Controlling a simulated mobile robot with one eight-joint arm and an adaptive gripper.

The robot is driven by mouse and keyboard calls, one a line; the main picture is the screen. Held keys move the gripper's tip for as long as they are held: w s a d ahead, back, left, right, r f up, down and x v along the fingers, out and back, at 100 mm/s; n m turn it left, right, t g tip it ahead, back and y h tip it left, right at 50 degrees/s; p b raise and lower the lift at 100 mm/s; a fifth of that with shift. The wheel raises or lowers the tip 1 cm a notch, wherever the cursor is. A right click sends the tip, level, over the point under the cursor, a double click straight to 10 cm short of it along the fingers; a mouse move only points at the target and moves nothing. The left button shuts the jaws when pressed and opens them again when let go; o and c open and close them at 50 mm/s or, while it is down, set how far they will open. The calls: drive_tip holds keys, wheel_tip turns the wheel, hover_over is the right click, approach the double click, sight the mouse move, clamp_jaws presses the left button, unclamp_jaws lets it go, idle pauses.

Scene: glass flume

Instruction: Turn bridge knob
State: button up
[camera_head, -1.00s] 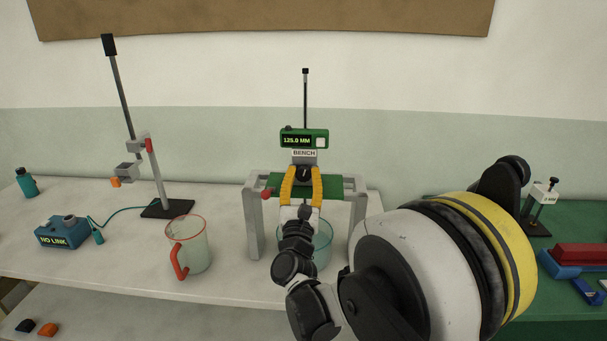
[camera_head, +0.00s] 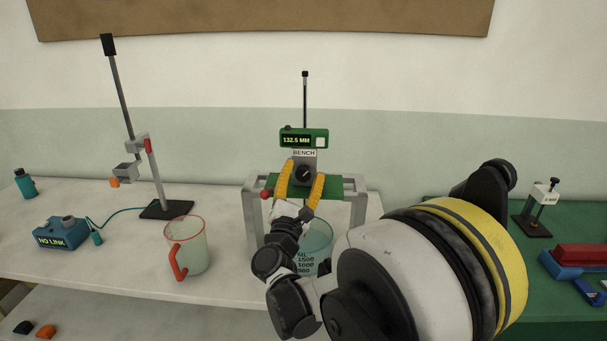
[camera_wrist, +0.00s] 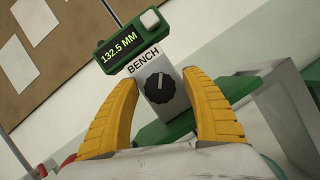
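The bridge knob (camera_head: 305,174) is a black round knob on the grey block labelled BENCH, on the green bridge (camera_head: 335,185). It also shows in the wrist view (camera_wrist: 160,88), with a pale pointer mark. The green display (camera_head: 304,139) above it reads 132.5 MM. My gripper (camera_head: 302,168) has yellow fingers, set apart on either side of the knob. In the wrist view my gripper (camera_wrist: 162,82) is open, with visible gaps between both fingers and the knob. The gripper is tilted relative to the block.
A clear beaker (camera_head: 316,240) stands beneath the bridge, partly hidden by my arm. A red-handled jug (camera_head: 188,247) stands to the left, near a tilted stand (camera_head: 166,209) and a blue NO LINK box (camera_head: 63,233). A green surface with a small stand (camera_head: 534,224) lies at right.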

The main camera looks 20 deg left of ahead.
drive_tip(key=v, duration=1.2)
idle(1.1)
